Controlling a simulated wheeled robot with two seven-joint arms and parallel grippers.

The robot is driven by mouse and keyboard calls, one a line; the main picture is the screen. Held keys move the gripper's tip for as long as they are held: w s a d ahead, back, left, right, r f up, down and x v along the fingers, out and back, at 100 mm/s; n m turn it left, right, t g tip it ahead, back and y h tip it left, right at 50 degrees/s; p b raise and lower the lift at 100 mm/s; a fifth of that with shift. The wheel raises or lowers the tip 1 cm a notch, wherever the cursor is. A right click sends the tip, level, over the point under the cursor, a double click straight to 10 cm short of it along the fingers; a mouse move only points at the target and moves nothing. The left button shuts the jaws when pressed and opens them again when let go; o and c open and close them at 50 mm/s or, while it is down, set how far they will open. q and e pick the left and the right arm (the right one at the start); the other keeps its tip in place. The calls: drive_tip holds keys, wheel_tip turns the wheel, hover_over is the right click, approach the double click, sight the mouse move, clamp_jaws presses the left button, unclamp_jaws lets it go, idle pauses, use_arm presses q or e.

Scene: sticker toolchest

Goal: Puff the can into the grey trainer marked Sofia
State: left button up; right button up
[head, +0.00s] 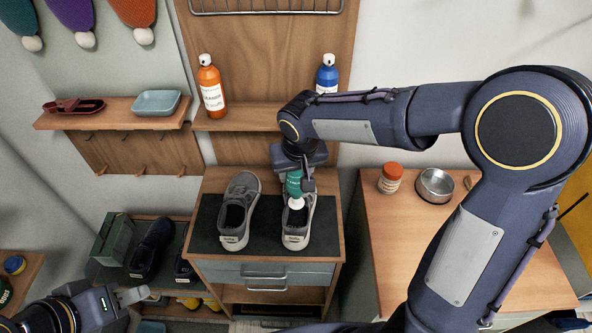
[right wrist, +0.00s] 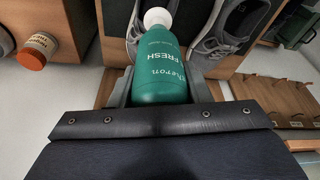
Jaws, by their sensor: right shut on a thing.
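Two grey trainers stand side by side on a dark mat (head: 265,242) on a wooden cabinet: a left one (head: 229,240) and a right one (head: 289,240). Each has a small heel label, too small to read surely. My right gripper (head: 295,187) is shut on a green can (right wrist: 160,75) with a white cap, marked "FRESH". It holds the can cap-down, with the cap (head: 297,203) at the opening of the right trainer. I cannot tell whether the cap touches the shoe. The left trainer also shows in the right wrist view (right wrist: 232,28). My left gripper (head: 140,295) is low at left, apart from the trainers; its jaws are unclear.
An orange bottle (head: 211,90) and a blue bottle (head: 327,75) stand on the shelf behind. A jar (head: 390,178) and a metal bowl (head: 434,186) stand on the right table. Dark shoes (head: 152,248) and a green box (head: 114,238) sit on the low rack at left.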

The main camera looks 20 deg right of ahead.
sight(296, 203)
drive_tip(key=shift+f, duration=0.1)
wheel_tip(296, 203, down, 11)
drive_tip(key=b, duration=1)
drive_tip(key=shift+r, duration=0.2)
drive_tip(key=shift+f+b, duration=0.85)
drive_tip(key=shift+f, duration=0.05)
idle(1.2)
idle(0.4)
drive_tip(key=shift+r+p, duration=4.6)
drive_tip(key=shift+r, duration=1.45)
